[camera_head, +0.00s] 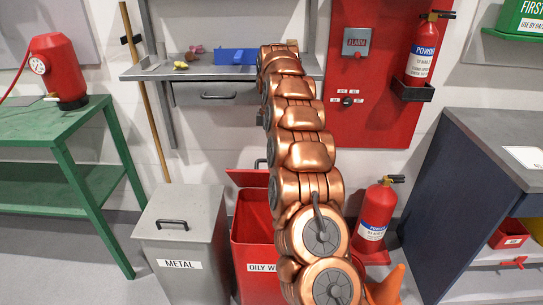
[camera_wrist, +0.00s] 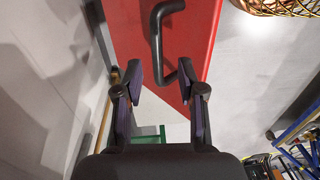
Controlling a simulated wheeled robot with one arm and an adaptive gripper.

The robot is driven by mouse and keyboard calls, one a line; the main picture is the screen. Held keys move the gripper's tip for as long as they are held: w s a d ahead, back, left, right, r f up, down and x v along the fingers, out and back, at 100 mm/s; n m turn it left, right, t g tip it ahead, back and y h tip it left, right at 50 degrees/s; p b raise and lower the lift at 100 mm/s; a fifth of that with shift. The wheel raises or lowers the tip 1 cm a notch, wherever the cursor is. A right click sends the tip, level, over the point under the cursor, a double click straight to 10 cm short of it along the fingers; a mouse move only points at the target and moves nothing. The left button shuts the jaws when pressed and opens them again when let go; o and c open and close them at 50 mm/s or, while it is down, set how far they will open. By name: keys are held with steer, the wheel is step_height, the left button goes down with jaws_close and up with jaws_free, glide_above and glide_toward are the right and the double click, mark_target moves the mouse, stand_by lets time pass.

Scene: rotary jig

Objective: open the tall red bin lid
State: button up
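The tall red bin (camera_head: 252,255), labelled "OILY W…", stands on the floor, partly hidden behind my copper arm. Its red lid (camera_head: 245,178) shows raised at the back of the bin, with part of the opening visible. In the wrist view the red lid (camera_wrist: 200,32) fills the upper middle. Its black bar handle (camera_wrist: 156,38) lies just beyond my gripper (camera_wrist: 160,78), with its bent lower end near the right fingertip. The two fingers are spread apart with nothing held between them. My gripper is hidden in the head view.
A grey METAL bin (camera_head: 185,235) stands directly left of the red bin. A fire extinguisher (camera_head: 376,212) and an orange cone (camera_head: 388,288) stand close on the right. A shelf (camera_head: 185,73) is above; a green table (camera_head: 60,125) is left and a dark cabinet (camera_head: 450,190) right.

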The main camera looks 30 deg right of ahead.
steer(key=shift+r, duration=1.45)
